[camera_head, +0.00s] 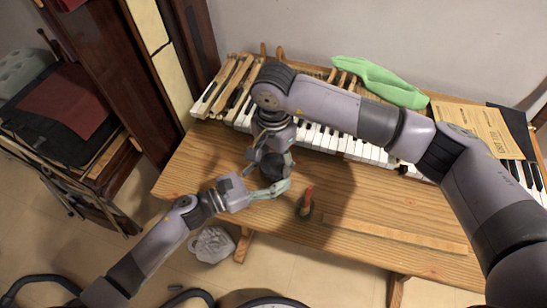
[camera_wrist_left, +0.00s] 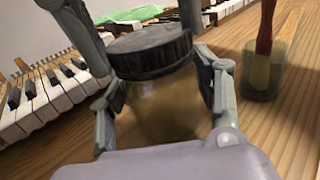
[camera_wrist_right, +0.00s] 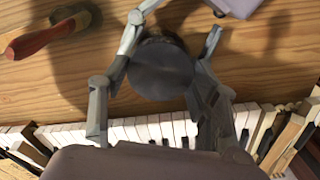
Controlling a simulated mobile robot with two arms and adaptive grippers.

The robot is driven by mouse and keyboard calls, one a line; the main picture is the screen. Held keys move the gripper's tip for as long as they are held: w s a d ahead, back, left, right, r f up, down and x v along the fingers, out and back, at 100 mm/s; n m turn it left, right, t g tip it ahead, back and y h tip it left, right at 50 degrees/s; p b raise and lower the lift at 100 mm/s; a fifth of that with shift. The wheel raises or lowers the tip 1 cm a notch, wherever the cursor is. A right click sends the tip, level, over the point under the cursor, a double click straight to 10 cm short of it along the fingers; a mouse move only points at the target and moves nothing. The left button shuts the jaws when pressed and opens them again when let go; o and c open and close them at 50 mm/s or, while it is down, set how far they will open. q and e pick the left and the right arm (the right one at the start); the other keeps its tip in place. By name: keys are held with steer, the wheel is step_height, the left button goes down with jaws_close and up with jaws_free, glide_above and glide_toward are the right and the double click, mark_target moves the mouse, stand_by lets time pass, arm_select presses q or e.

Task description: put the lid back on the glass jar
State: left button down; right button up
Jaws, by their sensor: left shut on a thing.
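The glass jar (camera_wrist_left: 165,105), with brownish contents, stands on the wooden table between the fingers of my left gripper (camera_wrist_left: 165,95), which is shut on it. The black lid (camera_wrist_left: 150,52) is on top of the jar's mouth; whether it is fully seated I cannot tell. My right gripper (camera_wrist_right: 172,38) is above, its fingers open on either side of the dark round lid (camera_wrist_right: 160,70), with a gap on the right side. In the head view, my left gripper (camera_head: 272,180) reaches in below my right gripper (camera_head: 268,158), and the jar is mostly hidden.
A small glass (camera_wrist_left: 262,80) holding a red-handled brush (camera_wrist_left: 264,40) stands close to the jar. Piano keys (camera_head: 340,140) run along the back, with loose wooden keys (camera_head: 225,85) at left. A green cloth (camera_head: 375,80) and paper sheet (camera_head: 475,125) lie behind. A wood strip (camera_head: 395,234) lies in front.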

arm_select(q)
steer(key=shift+f, duration=0.1)
arm_select(e)
steer(key=c, duration=0.7)
arm_select(q)
steer(key=shift+s, duration=0.1)
arm_select(e)
steer(key=m, duration=1.4)
steer(key=shift+m, duration=0.4)
steer(key=m, duration=0.6)
steer(key=o, duration=1.4)
steer(key=shift+c, duration=0.2)
steer(key=shift+r, duration=0.1)
step_height(320, 180, up, 12)
